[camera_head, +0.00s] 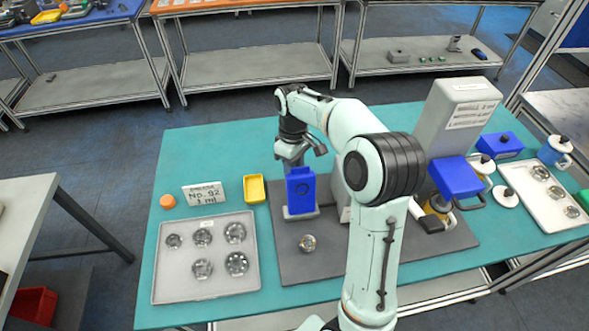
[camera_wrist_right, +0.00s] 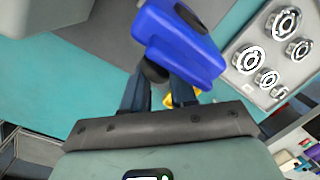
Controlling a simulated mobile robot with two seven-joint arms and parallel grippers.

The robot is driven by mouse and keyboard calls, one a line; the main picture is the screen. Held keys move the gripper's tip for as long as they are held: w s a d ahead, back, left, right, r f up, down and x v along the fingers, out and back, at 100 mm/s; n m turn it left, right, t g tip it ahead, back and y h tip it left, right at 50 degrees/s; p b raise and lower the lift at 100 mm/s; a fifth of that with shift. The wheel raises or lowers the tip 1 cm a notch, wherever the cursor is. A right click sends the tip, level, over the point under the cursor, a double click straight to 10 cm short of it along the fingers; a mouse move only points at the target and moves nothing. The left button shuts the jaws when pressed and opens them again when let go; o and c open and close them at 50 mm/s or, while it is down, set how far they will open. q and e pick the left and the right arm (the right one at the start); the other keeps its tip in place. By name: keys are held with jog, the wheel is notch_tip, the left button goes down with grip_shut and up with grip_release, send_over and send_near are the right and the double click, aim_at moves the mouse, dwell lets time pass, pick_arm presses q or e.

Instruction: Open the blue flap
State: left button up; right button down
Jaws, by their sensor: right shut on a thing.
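The blue flap (camera_head: 300,188) stands upright on a small grey stand at the middle of the mat. It also shows in the right wrist view (camera_wrist_right: 182,45), tilted across the top, just beyond my fingers. The exact contact is partly hidden. My left gripper is not in view.
A tray (camera_head: 205,285) of several round metal parts lies on the left, near a yellow dish (camera_head: 254,190) and a sign (camera_head: 205,193). A round part (camera_head: 307,243) lies on the grey mat. A tall grey machine (camera_head: 455,115) with another blue part (camera_head: 457,177) stands on the right.

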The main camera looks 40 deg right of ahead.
jog(key=shift+s+d+f, duration=0.25)
jog(key=shift+d+f, duration=0.25)
jog(key=shift+f, duration=0.1)
jog(key=c, duration=1.1)
grip_release()
jog(key=o, duration=0.4)
jog(key=shift+d+f, duration=0.1)
jog(key=shift+d, duration=0.1)
jog(key=shift+c, duration=0.2)
notch_tip(320, 180, up, 15)
jog(key=w, duration=0.2)
jog(key=shift+d+f, duration=0.15)
jog(key=shift+d, duration=0.3)
